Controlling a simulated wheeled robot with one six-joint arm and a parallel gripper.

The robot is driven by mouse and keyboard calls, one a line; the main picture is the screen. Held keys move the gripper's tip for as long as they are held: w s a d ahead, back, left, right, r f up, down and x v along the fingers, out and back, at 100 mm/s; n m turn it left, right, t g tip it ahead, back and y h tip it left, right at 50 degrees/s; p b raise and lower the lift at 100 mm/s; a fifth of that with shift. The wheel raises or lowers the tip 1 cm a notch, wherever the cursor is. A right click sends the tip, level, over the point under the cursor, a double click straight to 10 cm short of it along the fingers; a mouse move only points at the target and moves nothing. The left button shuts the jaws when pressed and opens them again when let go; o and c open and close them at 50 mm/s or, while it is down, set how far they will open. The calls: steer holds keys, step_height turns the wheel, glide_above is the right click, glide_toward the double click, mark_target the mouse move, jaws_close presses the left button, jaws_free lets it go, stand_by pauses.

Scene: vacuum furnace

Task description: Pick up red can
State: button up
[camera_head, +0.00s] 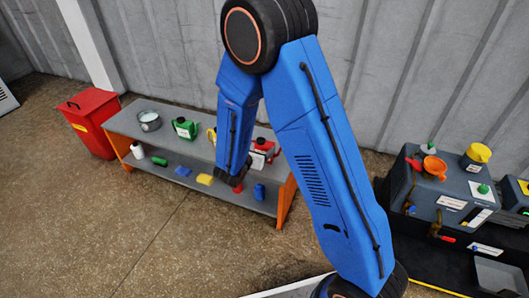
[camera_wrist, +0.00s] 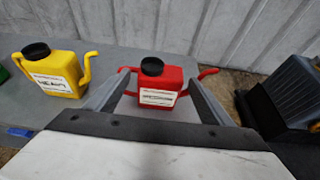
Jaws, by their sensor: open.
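The red can (camera_wrist: 158,96) with a black cap and a white label stands upright on the grey bench top in the wrist view. My gripper (camera_wrist: 160,79) is open, with one finger toward each side of the can. In the head view the red can (camera_head: 264,145) is near the right end of the bench, partly hidden by my arm. My fingers are not clear there.
A yellow can (camera_wrist: 55,75) stands left of the red can. A dark machine (camera_wrist: 288,97) is at the right; a corrugated wall is behind.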

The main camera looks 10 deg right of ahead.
mark_target(263, 146)
steer(key=shift+x, duration=3.05)
steer(key=shift+s, duration=0.1)
steer(key=shift+c, duration=0.6)
steer(key=shift+d, duration=0.1)
steer(key=c, duration=1.1)
